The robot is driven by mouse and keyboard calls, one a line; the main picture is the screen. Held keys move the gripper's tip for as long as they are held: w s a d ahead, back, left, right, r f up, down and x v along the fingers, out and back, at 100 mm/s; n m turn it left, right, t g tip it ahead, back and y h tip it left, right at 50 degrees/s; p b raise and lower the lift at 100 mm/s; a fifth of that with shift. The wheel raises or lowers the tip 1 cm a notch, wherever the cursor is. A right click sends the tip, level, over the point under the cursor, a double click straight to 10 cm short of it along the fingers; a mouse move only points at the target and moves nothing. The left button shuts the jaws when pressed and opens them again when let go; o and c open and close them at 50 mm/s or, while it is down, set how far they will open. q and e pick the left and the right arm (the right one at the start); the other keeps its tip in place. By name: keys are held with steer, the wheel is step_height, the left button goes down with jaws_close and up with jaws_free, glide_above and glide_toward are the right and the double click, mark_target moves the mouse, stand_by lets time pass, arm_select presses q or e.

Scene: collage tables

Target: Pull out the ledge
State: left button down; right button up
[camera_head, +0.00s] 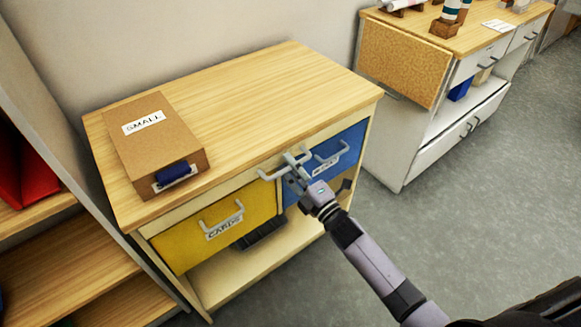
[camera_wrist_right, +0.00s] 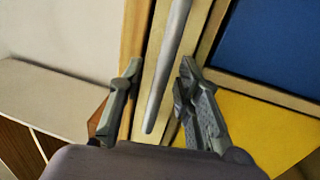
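The ledge (camera_head: 240,180) is a thin pale strip under the wooden top of the cabinet, above the yellow and blue drawers, and looks pushed in. Its grey bar handle (camera_head: 268,173) sticks out near the middle of the front. My right gripper (camera_head: 292,166) is at this handle, its arm coming from the lower right. In the right wrist view the handle (camera_wrist_right: 167,65) runs between the two fingers of my right gripper (camera_wrist_right: 158,92). The fingers are apart, with a gap on both sides of the bar. My left gripper is in neither view.
Below are a yellow drawer (camera_head: 184,242) labelled CARDS and a blue drawer (camera_head: 350,143), both with handles. A cardboard box (camera_head: 165,145) lies on the top. A second cabinet (camera_head: 402,70) stands right, wooden shelves (camera_head: 70,260) left. Grey floor (camera_head: 480,200) in front is clear.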

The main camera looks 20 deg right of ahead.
jaws_close()
stand_by(0.8)
